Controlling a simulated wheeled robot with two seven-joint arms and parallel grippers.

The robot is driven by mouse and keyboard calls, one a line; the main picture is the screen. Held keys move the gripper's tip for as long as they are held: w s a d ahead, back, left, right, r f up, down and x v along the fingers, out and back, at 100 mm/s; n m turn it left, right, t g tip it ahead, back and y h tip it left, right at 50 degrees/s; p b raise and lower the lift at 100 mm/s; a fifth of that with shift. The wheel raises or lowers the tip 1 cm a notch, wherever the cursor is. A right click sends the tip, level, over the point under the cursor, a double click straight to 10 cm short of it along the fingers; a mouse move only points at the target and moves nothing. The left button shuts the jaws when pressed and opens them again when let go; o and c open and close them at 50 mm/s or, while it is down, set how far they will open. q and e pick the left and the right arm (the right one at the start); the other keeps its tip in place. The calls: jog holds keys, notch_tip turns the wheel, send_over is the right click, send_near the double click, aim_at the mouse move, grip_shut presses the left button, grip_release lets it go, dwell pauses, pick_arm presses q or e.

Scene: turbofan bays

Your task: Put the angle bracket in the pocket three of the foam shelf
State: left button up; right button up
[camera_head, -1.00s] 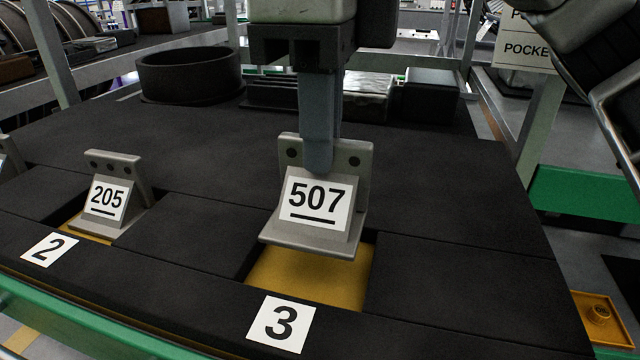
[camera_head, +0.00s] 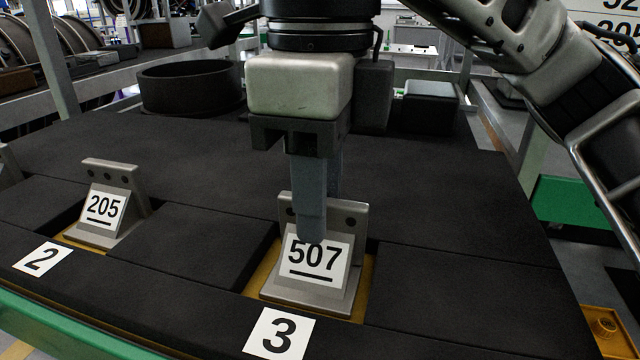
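The grey angle bracket (camera_head: 342,222) with the label 507 is down in pocket three (camera_head: 361,296) of the black foam shelf (camera_head: 440,280), beside the label 3. Yellow pocket floor shows on both sides of it. The bracket looks upright. My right gripper (camera_head: 314,232) is directly over the bracket, its fingers lined up one behind the other at the upright plate. The near finger lies in front of the plate and the far finger is mostly hidden behind it, so the grip seems closed on the plate. My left gripper is not in view.
Another bracket (camera_head: 111,198) labelled 205 sits in pocket two at the left. A round black ring-shaped container (camera_head: 190,88) and a dark box (camera_head: 431,103) stand at the back of the shelf. The foam right of pocket three is clear.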

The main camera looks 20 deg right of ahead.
notch_tip(320, 180, up, 12)
jog(key=p, duration=0.3)
jog(key=shift+r, duration=0.15)
